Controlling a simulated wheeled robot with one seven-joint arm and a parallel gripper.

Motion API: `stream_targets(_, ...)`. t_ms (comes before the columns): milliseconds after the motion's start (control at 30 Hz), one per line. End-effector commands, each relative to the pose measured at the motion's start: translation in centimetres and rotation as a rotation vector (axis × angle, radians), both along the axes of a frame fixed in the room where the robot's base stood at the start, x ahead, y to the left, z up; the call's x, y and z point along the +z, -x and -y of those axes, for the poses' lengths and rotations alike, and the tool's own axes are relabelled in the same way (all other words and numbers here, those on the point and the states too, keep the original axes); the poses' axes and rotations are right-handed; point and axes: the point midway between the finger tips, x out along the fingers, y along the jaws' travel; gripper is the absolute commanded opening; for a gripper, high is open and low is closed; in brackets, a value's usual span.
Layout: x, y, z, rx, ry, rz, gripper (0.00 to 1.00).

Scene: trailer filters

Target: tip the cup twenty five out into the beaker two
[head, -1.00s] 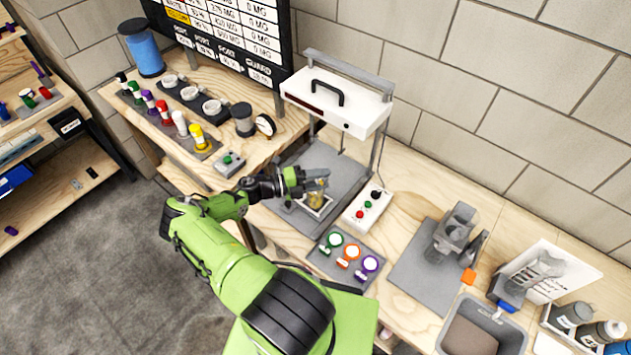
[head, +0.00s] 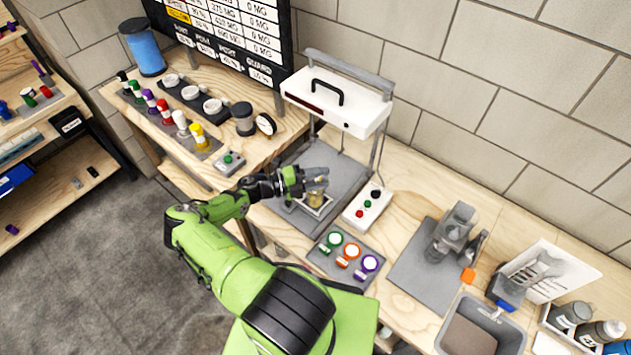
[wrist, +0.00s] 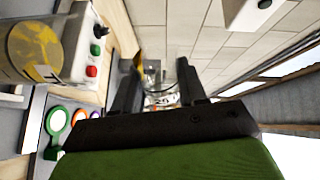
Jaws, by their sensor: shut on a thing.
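My gripper (head: 318,180) is over the grey mat below the white lifted box, and its dark fingers (wrist: 160,88) show in the wrist view. It is shut on a small greyish piece, taken as cup twenty five (head: 316,172), mostly hidden by the fingers; its label is not readable. A clear beaker (head: 316,199) with yellow stuff in it stands on a small pale tray just below the fingers; I take it as beaker two. It also shows large at the left of the wrist view (wrist: 32,50). The wrist view is turned on its side.
A control box with buttons (head: 367,208) stands right of the beaker. A plate with green, orange and purple rings (head: 345,255) lies in front. The white box on its frame (head: 336,100) stands behind. A grey bin (head: 485,325) is far right.

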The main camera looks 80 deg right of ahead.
Motion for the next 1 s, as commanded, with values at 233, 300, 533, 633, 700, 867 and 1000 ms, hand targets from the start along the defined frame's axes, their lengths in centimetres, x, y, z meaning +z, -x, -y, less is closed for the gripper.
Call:
stream_targets(233, -0.12, -0.08, 0.06, 0.001, -0.014, -0.018, 0.07)
stream_targets(300, -0.16, -0.09, 0.07, 0.0, -0.018, -0.022, 0.07)
stream_targets(533, -0.33, -0.21, 0.14, 0.002, -0.033, -0.037, 0.07)
stream_targets(633, -0.4, -0.24, 0.15, 0.002, -0.038, -0.044, 0.07)
stream_targets(700, -0.4, -0.25, 0.18, 0.002, -0.042, -0.049, 0.07)
stream_targets(867, -0.55, -0.3, 0.19, 0.001, -0.053, -0.059, 0.07)
stream_targets(1000, -0.66, -0.35, 0.23, 0.003, -0.061, -0.068, 0.07)
